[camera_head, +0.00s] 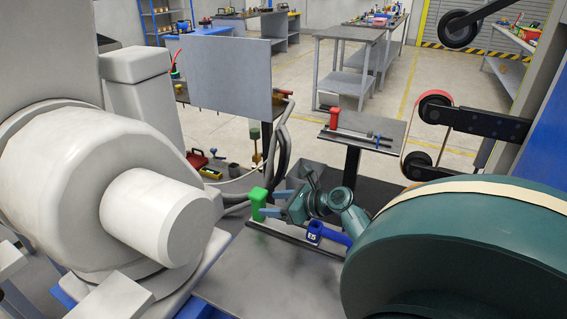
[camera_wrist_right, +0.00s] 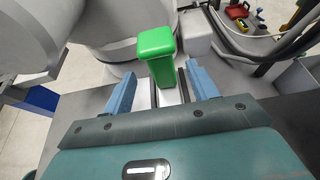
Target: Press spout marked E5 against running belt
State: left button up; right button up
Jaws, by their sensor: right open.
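The blue spout marked E5 (camera_head: 315,231) sits in the dark fixture tray (camera_head: 295,241) in the head view. A green block-shaped piece (camera_head: 258,203) stands upright at the tray's left end. My right gripper (camera_head: 271,204) is open, its blue fingers pointing at the green piece, left of and behind the E5 spout. In the right wrist view the green piece (camera_wrist_right: 158,55) shows between and beyond the open fingers (camera_wrist_right: 160,76); contact cannot be told. The belt (camera_head: 408,140) runs over black wheels at the right; its motion cannot be told. My left gripper is not in view.
A small table (camera_head: 375,127) beyond the tray bears a red piece (camera_head: 335,118) on a rail. A grey upright panel (camera_head: 222,78) stands behind. Grey bins and dark hoses (camera_head: 279,146) lie near the gripper. The grey surface (camera_head: 240,275) before the tray is clear.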

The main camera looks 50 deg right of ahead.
aim_at(263, 204)
jog(key=b+x, duration=0.2)
jog(key=x, duration=0.1)
jog(key=shift+w+f, duration=0.25)
jog(key=shift+f, duration=0.1)
jog(key=shift+w+a+b, duration=0.15)
jog(key=shift+w+b, duration=0.25)
jog(key=shift+b, duration=0.05)
jog(key=shift+c, duration=0.6)
grip_shut()
